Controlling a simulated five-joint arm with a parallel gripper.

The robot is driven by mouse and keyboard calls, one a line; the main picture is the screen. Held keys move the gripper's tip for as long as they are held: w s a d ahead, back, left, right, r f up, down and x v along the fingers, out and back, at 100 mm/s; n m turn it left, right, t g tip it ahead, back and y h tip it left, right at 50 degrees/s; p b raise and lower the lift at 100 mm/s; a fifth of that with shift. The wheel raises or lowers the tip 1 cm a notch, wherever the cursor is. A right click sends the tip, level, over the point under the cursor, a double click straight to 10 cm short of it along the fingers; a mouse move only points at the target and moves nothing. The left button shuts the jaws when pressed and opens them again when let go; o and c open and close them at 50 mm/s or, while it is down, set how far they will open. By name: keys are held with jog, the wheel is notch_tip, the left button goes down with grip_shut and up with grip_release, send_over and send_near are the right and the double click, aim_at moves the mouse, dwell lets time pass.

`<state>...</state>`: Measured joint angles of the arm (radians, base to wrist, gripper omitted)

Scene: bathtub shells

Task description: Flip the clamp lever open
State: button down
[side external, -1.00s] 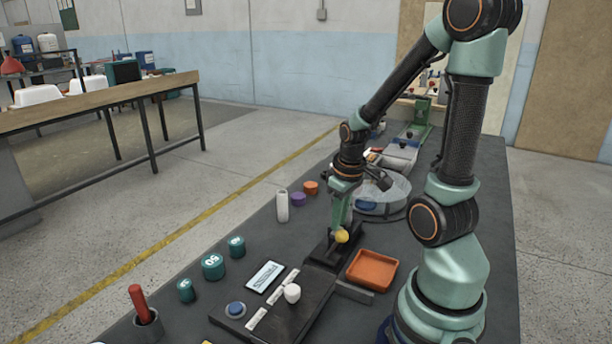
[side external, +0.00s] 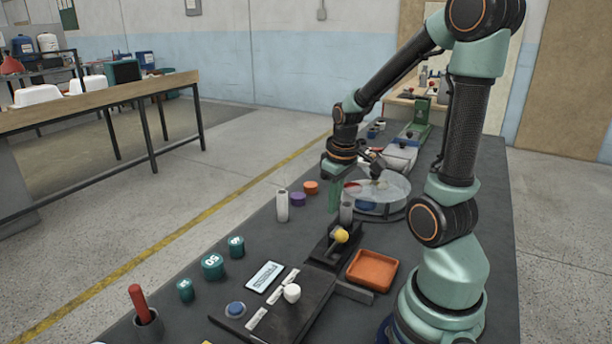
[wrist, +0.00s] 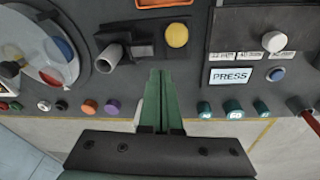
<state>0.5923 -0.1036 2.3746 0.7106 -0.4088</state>
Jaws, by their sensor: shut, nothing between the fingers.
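The clamp's yellow ball knob (side external: 342,236) sits at the near end of a black base (side external: 330,252) on the dark bench. In the wrist view the yellow knob (wrist: 177,35) lies beside a black block with a grey tube (wrist: 108,56). The lever's arm is too small to make out clearly. My gripper (side external: 334,210) is above and behind the knob, apart from it, its green fingers together and empty. In the wrist view my gripper (wrist: 160,72) has its tips below the knob in the picture.
An orange tray (side external: 372,270) stands right of the clamp. A round clear-covered dish (side external: 385,195) stands behind it. A white cylinder (side external: 282,206), purple (side external: 298,199) and orange (side external: 311,187) pieces, and several teal weights (side external: 213,267) line the left edge. A dark panel with a white knob (side external: 292,293) lies in front.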

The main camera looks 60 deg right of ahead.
jog(key=s+r, duration=0.5)
jog(key=s, duration=0.2)
jog(key=shift+a, duration=0.25)
jog(key=w+a+r+n+t, duration=0.1)
jog(key=w+a+r+t, duration=0.1)
jog(key=a, duration=0.6)
jog(key=w+a+r+n+t+y, duration=0.1)
jog(key=w+a+r+t, duration=0.1)
jog(key=w+a+r, duration=0.2)
jog(key=w+a, duration=0.3)
jog(key=a, duration=0.2)
jog(key=shift+a+r, duration=0.15)
jog(key=shift+r, duration=0.1)
